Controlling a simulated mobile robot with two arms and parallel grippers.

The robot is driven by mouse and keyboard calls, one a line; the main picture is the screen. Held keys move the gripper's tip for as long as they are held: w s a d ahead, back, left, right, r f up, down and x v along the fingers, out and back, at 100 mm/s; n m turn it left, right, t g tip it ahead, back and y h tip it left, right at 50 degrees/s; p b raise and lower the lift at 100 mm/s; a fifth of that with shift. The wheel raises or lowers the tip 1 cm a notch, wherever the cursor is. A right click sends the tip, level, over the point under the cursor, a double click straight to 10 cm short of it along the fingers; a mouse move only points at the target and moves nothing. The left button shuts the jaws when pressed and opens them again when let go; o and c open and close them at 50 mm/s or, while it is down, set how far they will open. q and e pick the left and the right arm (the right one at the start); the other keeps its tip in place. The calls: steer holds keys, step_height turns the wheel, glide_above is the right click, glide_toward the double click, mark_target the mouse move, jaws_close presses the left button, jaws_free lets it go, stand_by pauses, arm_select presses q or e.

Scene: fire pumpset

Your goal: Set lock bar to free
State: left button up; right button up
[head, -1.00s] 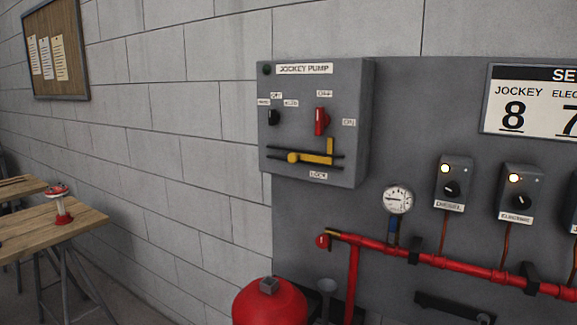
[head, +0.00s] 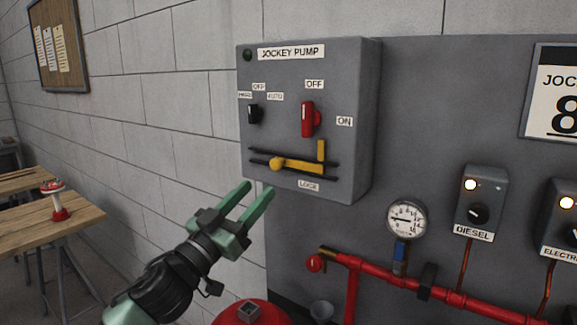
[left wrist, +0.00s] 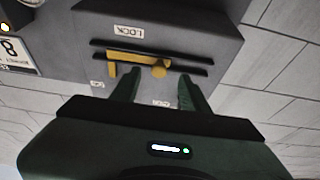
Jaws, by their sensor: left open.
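The yellow lock bar (head: 300,165) lies across two dark rails low on the grey jockey pump box (head: 350,150), above the LOCK label (head: 308,186). Its round knob (head: 276,164) is at the left end and an upright tab rises at its right end, below the red switch (head: 308,119). My left gripper (head: 257,196) is open and empty, below and left of the knob, apart from it. In the left wrist view the lock bar (left wrist: 130,58) appears upside down beyond the open fingers, with the knob (left wrist: 158,71) between their lines. My right gripper is not in view.
A pressure gauge (head: 407,220) and red pipe (head: 400,282) sit below right of the box. The diesel control box (head: 479,203) is further right. A red tank (head: 252,313) stands below. A wooden table (head: 60,222) is at the left.

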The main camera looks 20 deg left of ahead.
mark_target(274, 165)
arm_select(q)
steer(key=r, duration=0.1)
steer(key=w+r+p, duration=0.2)
steer(key=shift+d+r, duration=0.1)
steer(key=shift+d, duration=0.2)
steer(key=w, duration=0.1)
steer(key=w+d+p, duration=0.1)
steer(key=shift+w+r, duration=0.15)
steer(key=shift+w, duration=0.15)
steer(key=shift+w+d, duration=0.15)
steer(key=shift+w, duration=0.2)
steer(key=shift+c, duration=0.3)
jaws_close()
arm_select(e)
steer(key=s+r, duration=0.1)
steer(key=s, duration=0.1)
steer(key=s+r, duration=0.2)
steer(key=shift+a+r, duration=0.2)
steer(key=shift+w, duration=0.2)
